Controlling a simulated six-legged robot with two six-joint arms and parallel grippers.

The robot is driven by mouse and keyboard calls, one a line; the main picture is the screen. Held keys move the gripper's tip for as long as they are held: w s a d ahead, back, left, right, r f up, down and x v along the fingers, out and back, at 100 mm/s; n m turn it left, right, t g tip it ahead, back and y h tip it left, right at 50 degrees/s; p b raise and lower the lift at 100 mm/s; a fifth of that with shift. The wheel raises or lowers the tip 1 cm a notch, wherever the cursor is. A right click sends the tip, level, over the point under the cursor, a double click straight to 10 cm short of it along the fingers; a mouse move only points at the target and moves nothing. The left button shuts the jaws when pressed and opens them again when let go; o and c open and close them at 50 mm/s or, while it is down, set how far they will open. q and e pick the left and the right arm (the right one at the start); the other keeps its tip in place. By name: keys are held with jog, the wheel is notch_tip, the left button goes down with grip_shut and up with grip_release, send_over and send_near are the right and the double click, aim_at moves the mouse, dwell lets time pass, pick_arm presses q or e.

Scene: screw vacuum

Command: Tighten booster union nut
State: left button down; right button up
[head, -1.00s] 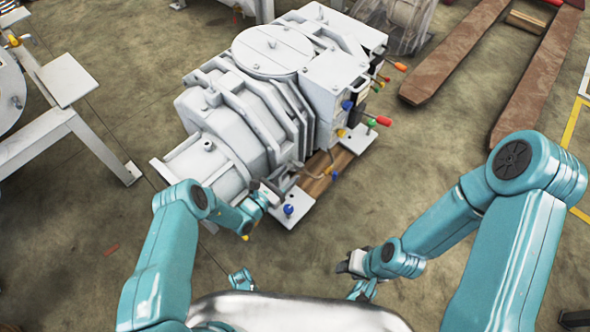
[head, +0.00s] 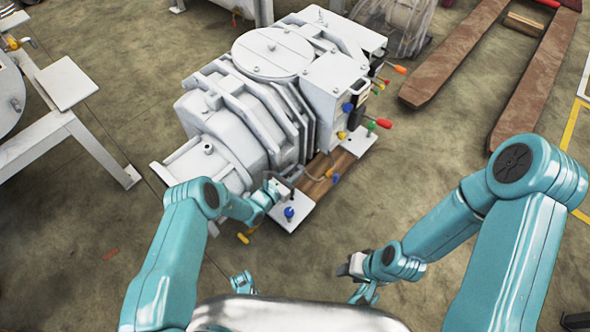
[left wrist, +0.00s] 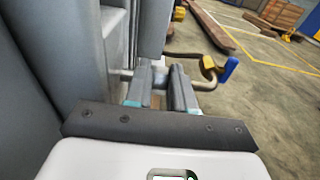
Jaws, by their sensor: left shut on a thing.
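The grey-white booster pump (head: 255,120) stands on a plate at the centre of the head view. A thin metal pipe (left wrist: 205,85) runs along its side to a brass fitting (left wrist: 208,66) with a blue handle (left wrist: 228,70). My left gripper (head: 280,187) is at the pump's near side, low by this pipe. In the left wrist view its two fingers (left wrist: 162,85) are shut around a fitting on the pipe, apparently the union nut, which the fingers mostly hide. My right gripper (head: 350,266) hangs away from the pump, its opening unclear.
Red, green and blue handled levers (head: 384,123) stick out from the pump's right side. A yellow handle (head: 243,238) shows below my left wrist. A white stand (head: 70,120) is at left. A rusty fork-like frame (head: 450,60) lies at upper right.

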pick_arm(q)
jog(key=shift+w+r+g+y+p, duration=0.2)
jog(key=shift+g+y+p, duration=0.3)
jog(key=shift+g+p, duration=0.25)
pick_arm(e)
notch_tip(320, 180, up, 2)
jog(key=shift+s+a+r, duration=0.1)
pick_arm(q)
jog(key=c, duration=1)
grip_release()
jog(key=shift+d+f, duration=0.1)
jog(key=shift+o, duration=0.2)
jog(key=shift+s, duration=0.15)
jog(key=p+v, duration=0.5)
jog(key=v, duration=1.1)
pick_arm(e)
jog(key=shift+r, duration=2.7)
